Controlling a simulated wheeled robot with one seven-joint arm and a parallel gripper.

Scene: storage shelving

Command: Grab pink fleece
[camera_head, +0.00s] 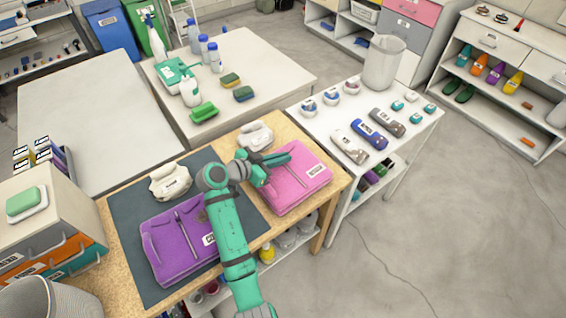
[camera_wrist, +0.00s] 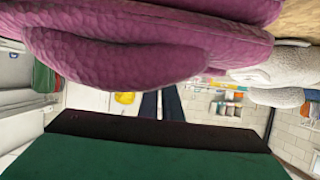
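The pink fleece (camera_head: 290,192) lies folded, with a white label, on the right part of the wooden table. My gripper (camera_head: 274,165) is over its upper left part in the head view. In the wrist view, a thick magenta fabric edge (camera_wrist: 120,55) fills the top. My gripper (camera_wrist: 160,104) shows there as two dark fingers with a narrow gap and nothing seen between them. Their tips meet the fabric's lower edge in the picture, and I cannot tell whether they touch it. A purple fleece (camera_head: 165,250) lies on the dark mat to the left.
White bundles (camera_head: 170,181) and (camera_head: 256,136) lie behind the fleeces. Stacked drawers (camera_head: 60,225) stand at the left. The floor at the right is clear.

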